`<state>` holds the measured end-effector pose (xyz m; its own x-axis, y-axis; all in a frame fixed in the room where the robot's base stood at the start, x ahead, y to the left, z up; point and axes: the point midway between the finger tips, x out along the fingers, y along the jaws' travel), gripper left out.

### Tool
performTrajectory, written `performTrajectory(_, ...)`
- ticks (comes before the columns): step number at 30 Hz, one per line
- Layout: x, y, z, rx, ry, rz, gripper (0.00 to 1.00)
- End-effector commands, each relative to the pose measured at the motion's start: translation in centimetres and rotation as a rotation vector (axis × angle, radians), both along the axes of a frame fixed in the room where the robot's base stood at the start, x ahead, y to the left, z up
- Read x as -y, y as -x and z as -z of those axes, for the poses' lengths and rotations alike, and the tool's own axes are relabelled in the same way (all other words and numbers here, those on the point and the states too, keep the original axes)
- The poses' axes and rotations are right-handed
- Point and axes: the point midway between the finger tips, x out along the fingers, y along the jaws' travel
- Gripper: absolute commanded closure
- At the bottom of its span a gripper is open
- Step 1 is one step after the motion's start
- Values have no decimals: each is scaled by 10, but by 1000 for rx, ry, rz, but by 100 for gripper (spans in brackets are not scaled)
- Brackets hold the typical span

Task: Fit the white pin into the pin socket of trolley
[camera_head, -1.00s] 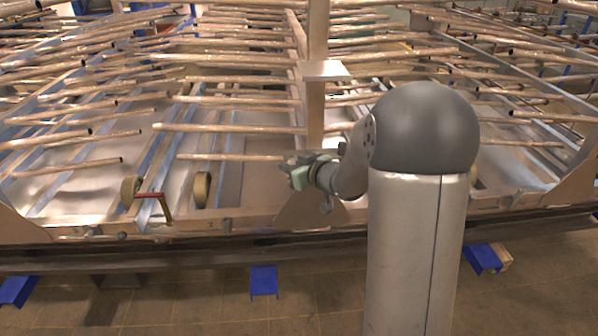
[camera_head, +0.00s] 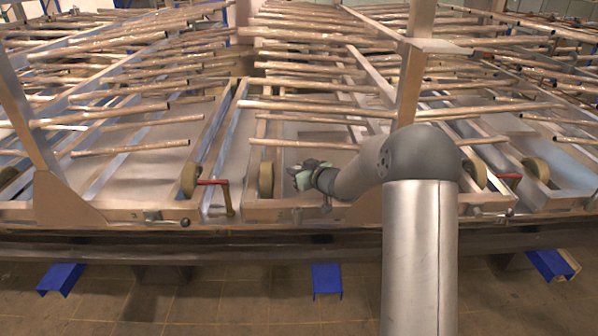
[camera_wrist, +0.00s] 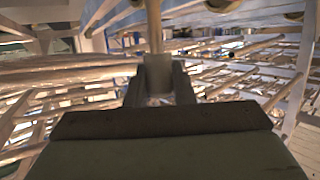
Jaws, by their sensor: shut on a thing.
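My gripper (camera_head: 303,178) is in front of the trolley frame in the head view, at the end of my outstretched arm, near the front beam. In the wrist view my gripper (camera_wrist: 158,66) has its two dark fingers closed on a small pale piece, which I take to be the white pin (camera_wrist: 159,82). A pale upright bar stands beyond it in line; I cannot tell whether it belongs to the pin. The trolley (camera_head: 340,207) is a wide metal frame with a front beam and small wheels. I cannot make out the pin socket in either view.
Rows of copper-coloured tubes (camera_head: 310,107) stick out above and behind my gripper. A red crank handle (camera_head: 213,183) and a tan wheel (camera_head: 265,180) are to its left. An upright post (camera_head: 409,85) stands to its right. Blue brackets (camera_head: 327,279) are on the floor below.

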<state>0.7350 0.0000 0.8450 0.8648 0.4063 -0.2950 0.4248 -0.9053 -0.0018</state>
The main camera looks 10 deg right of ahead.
Motion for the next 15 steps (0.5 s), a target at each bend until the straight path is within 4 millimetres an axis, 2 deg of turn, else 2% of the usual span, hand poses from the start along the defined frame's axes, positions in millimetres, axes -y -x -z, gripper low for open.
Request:
performTrajectory(10,0,0,-1,-1,-2,-4,100)
performTrajectory(15,0,0,15,-1,-2,-4,100)
